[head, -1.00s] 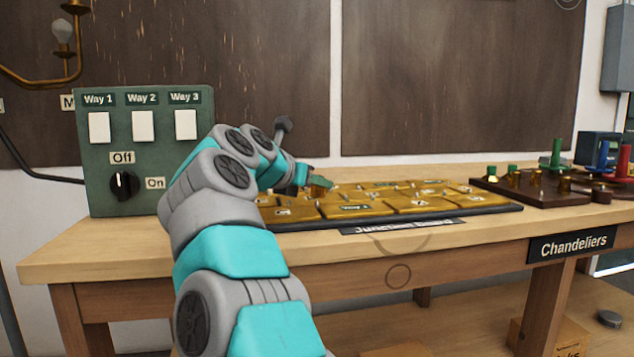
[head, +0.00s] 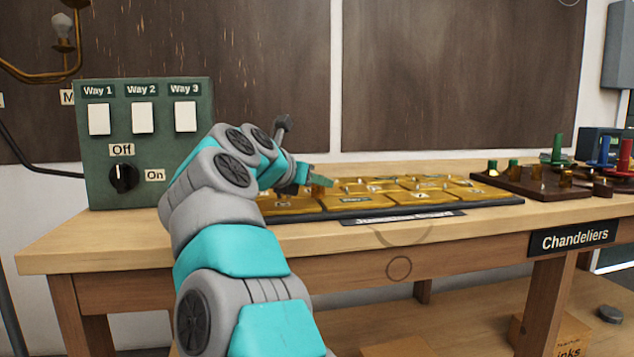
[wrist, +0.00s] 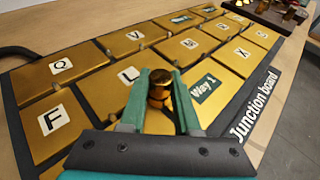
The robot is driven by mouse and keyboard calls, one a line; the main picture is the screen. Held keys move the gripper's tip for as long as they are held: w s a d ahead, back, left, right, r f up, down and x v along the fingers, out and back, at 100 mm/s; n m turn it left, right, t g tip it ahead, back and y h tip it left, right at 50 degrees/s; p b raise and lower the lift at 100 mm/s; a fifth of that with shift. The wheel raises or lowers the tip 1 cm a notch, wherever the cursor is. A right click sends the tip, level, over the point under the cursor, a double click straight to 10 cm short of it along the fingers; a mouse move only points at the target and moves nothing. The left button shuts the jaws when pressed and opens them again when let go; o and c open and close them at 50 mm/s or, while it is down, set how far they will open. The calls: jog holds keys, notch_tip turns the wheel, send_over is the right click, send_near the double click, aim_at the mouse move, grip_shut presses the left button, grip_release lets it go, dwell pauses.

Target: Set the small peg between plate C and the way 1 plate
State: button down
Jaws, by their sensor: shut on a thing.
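In the wrist view, my gripper (wrist: 159,76) has its two green fingers shut on a small brass peg (wrist: 158,90). The peg is over the board beside the way 1 plate (wrist: 225,88), to its left. Whether it touches the board or sits in a hole is unclear. I cannot pick out plate C for certain; several plate letters are small.
Several gold plates lettered Q, F and L fill the board's left side. A switch box (head: 146,150) stands left of my arm. A dark base (head: 540,187) with coloured pegs stands right of the board. The bench front (head: 130,240) is clear.

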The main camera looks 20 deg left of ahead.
jog(key=shift+f, duration=0.3)
jog(key=c, duration=0.6)
grip_release()
jog(key=shift+r, duration=0.1)
jog(key=shift+o, duration=0.2)
jog(key=shift+s, duration=0.15)
jog(key=b+v, duration=0.1)
jog(key=v, duration=0.6)
jog(key=shift+s+a+r, duration=0.1)
jog(key=shift+s, duration=0.15)
